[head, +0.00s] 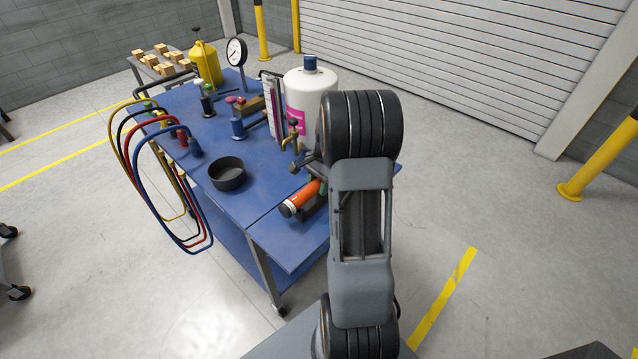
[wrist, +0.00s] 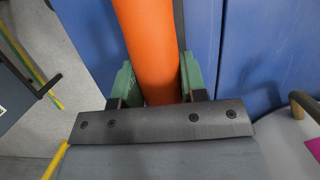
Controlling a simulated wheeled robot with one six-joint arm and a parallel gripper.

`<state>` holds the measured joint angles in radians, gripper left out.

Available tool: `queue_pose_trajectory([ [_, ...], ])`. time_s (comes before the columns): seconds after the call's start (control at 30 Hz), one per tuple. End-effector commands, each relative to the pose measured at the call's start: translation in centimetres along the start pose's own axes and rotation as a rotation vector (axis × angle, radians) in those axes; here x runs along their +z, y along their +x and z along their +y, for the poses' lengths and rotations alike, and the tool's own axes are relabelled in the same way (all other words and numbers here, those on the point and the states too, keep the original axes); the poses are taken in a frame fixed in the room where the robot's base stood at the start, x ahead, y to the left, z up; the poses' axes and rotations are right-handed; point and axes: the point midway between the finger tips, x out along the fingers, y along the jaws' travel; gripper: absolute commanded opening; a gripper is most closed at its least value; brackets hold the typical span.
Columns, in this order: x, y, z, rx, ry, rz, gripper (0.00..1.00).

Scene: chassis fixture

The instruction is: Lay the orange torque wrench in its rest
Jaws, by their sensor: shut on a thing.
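The orange torque wrench (head: 303,196) shows in the head view near the right front part of the blue bench, its dark end pointing toward the lower left. My arm hides its far part. In the wrist view the orange shaft (wrist: 146,35) runs up from between the green pads of my gripper (wrist: 158,82), which is shut on it. A dark grey edge (head: 314,206) shows just under the wrench; I cannot tell whether it is the rest, or whether the wrench touches it.
The blue bench (head: 262,190) carries a black round pan (head: 227,173), a brass valve (head: 293,137), a white cylinder (head: 311,88), a gauge (head: 236,52) and a yellow can (head: 206,63). Coloured hoses (head: 152,190) hang off its left side. The bench's near corner is clear.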

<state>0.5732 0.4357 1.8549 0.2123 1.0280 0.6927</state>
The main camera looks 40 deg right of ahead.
Motion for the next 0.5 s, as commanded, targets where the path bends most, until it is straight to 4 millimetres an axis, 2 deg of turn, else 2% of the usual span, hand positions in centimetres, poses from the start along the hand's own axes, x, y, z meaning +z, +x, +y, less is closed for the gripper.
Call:
queue_pose_trajectory([
  [0.37, -0.09, 0.14, -0.06, -0.003, -0.001, 0.002, 0.0],
  [0.4, -0.09, 0.14, -0.06, -0.003, -0.001, 0.002, 0.41],
  [0.5, -0.08, 0.16, -0.05, -0.002, 0.0, 0.002, 0.51],
])
